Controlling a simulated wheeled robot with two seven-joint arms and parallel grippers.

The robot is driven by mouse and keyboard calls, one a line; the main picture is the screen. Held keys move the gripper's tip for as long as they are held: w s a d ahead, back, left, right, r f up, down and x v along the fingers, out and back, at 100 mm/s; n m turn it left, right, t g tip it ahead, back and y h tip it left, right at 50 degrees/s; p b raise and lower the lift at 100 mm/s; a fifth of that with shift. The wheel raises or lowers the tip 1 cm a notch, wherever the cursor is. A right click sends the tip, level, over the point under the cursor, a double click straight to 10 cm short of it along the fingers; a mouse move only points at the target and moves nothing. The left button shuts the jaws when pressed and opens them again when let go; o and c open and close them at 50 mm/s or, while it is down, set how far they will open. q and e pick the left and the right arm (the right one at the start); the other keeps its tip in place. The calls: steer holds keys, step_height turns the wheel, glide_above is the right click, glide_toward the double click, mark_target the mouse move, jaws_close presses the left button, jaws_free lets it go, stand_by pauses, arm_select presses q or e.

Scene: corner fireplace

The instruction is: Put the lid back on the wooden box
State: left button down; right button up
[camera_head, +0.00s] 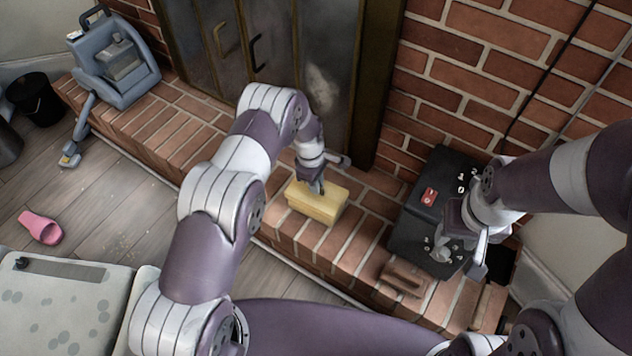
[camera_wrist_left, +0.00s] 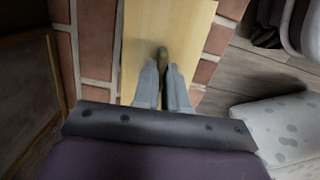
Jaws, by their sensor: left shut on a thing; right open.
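The wooden box (camera_head: 312,212) is pale yellow and sits on the brick hearth in front of the fireplace doors. Its light wood lid (camera_wrist_left: 140,35) shows in the left wrist view as a flat board with a small brown knob (camera_wrist_left: 163,55). In the head view the lid appears on top of the box; I cannot tell whether it is fully seated. My left gripper (camera_head: 318,187) points down over the box and is shut on the knob; its fingers also show in the left wrist view (camera_wrist_left: 163,78). My right gripper (camera_head: 460,258) is open, over the black case.
A black case (camera_head: 420,215) with a red label stands on the hearth at the right, with a loose brick (camera_head: 405,277) before it. A grey-blue cleaning machine (camera_head: 115,65) stands at the far left. A pink slipper (camera_head: 40,228) lies on the floor. The hearth left of the box is clear.

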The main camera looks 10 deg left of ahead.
arm_select(q)
steer(key=shift+f+b, duration=1.1)
steer(key=shift+f, duration=0.35)
stand_by(0.5)
steer(key=c, duration=1.1)
jaws_free()
steer(key=shift+r, duration=0.1)
step_height(320, 180, up, 12)
steer(key=a+p, duration=0.1)
steer(key=p, duration=0.4)
steer(key=shift+w+a+r, duration=0.2)
steer(key=shift+a, duration=0.05)
